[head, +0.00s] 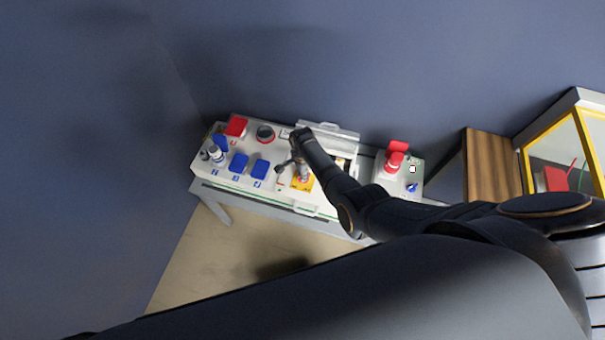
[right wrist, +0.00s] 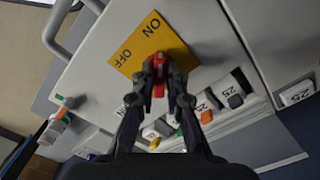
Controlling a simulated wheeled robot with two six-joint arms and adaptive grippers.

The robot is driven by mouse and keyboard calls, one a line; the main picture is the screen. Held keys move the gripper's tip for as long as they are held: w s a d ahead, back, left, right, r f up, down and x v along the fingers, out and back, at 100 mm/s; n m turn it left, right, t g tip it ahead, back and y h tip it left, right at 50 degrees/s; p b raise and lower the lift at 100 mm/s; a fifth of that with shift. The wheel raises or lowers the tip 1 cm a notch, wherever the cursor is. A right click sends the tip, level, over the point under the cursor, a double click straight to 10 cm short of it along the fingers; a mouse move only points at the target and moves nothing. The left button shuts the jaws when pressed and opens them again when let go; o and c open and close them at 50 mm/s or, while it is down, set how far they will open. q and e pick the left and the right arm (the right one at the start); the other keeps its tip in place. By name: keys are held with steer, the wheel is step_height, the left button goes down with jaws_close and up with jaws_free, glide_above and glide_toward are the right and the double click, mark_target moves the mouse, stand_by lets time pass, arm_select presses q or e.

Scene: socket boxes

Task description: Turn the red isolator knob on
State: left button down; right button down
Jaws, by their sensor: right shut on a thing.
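The red isolator knob (right wrist: 159,88) sits on a yellow plate (right wrist: 140,43) marked ON and OFF, on the front of a light grey box. In the right wrist view my right gripper (right wrist: 160,76) is shut on the knob, one finger on each side. The fingers cover part of the knob, so I cannot tell exactly which mark it points to. In the head view the yellow plate (head: 303,185) shows beneath my right gripper (head: 293,168), and the arm hides part of the box. My left gripper is not in view.
The bench (head: 240,193) carries blue sockets (head: 260,169) at left and a red round part (head: 394,162) on a box at right. Numbered switches (right wrist: 205,113) sit close beside the gripper. A wooden cabinet (head: 491,163) stands at right.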

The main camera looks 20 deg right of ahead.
steer(key=shift+w, duration=0.1)
stand_by(0.4)
steer(key=c, duration=1.4)
jaws_free()
step_height(320, 180, up, 12)
